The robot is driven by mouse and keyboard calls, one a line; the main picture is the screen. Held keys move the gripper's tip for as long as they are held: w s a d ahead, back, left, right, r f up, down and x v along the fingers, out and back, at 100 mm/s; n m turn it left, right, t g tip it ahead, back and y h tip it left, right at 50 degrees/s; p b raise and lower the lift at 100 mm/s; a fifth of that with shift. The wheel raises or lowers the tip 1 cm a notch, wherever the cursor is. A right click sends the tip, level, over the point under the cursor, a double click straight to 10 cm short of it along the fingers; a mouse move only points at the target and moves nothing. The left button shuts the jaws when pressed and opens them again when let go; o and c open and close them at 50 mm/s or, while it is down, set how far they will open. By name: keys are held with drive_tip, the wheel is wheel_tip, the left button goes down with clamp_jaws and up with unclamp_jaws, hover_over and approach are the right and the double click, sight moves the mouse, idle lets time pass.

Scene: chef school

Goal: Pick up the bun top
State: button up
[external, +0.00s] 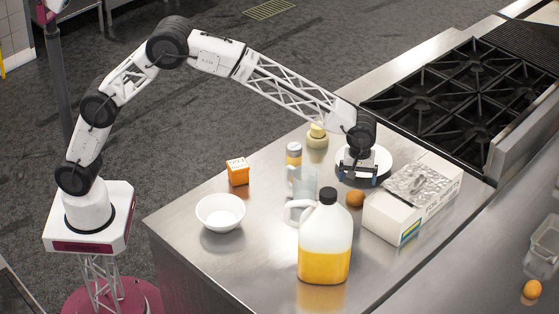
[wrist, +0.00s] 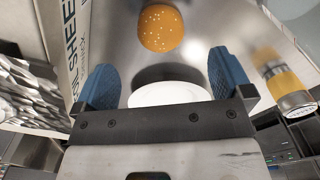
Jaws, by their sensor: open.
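The bun top is round, golden brown and seeded. It lies on the steel counter in the wrist view (wrist: 161,28), at the top centre beyond my fingertips. In the external view the bun top (external: 355,198) sits between the jug and the foil box. My gripper (external: 358,180) is open and empty, with its blue fingers over or beside the white plate. In the wrist view my gripper (wrist: 162,62) has its fingers spread wide, apart from the bun top, with part of the white plate (wrist: 170,95) showing between them.
The foil sheet box (external: 392,218) stands close right of the bun top. A jug of orange liquid (external: 325,255) and a clear container (external: 301,183) stand to the left. A bowl (external: 220,212), orange box (external: 238,172) and jar (external: 293,154) are further left. The stove lies behind.

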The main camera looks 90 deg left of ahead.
sight(356, 194)
drive_tip(key=shift+f, duration=1.3)
drive_tip(key=shift+f, duration=2.6)
drive_tip(key=c, duration=1)
drive_tip(key=shift+r, duration=0.1)
drive_tip(key=shift+r, duration=4.9)
